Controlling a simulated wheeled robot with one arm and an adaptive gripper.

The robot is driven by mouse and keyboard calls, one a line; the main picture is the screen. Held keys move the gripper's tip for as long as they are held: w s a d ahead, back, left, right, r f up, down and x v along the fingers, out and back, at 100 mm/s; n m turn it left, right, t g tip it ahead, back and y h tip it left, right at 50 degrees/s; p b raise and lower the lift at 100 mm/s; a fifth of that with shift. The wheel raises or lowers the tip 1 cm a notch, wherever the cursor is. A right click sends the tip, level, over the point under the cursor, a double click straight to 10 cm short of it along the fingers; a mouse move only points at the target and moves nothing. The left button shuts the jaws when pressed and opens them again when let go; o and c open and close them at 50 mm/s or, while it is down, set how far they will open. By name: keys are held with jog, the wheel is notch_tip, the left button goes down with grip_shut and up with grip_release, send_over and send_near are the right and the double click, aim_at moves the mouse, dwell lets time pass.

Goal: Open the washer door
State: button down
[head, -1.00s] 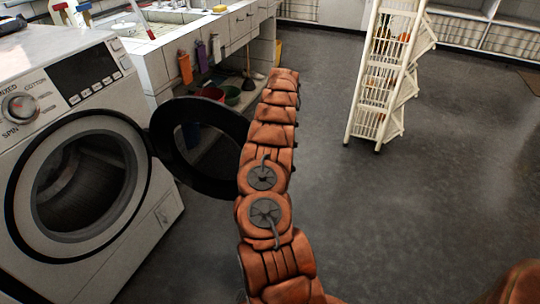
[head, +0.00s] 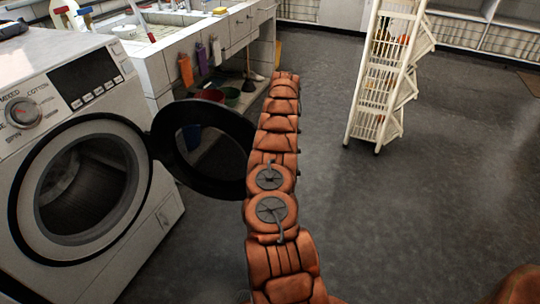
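The white washer (head: 140,245) stands at the left, with its control panel and knob facing me. Its round black-rimmed door (head: 178,135) is swung wide open on the hinge at the right of the opening. The dark drum (head: 82,185) is visible inside the opening. My orange padded arm reaches forward, and its middle part covers the door's right edge from this view. I cannot tell whether the arm touches the door. My gripper is not visible; the arm's far end hides it.
A tiled sink counter (head: 150,60) stands behind the washer, with bottles on it and basins (head: 230,97) beneath. A white tiered rack (head: 372,120) stands on the floor at back right. The grey floor (head: 430,210) between is clear.

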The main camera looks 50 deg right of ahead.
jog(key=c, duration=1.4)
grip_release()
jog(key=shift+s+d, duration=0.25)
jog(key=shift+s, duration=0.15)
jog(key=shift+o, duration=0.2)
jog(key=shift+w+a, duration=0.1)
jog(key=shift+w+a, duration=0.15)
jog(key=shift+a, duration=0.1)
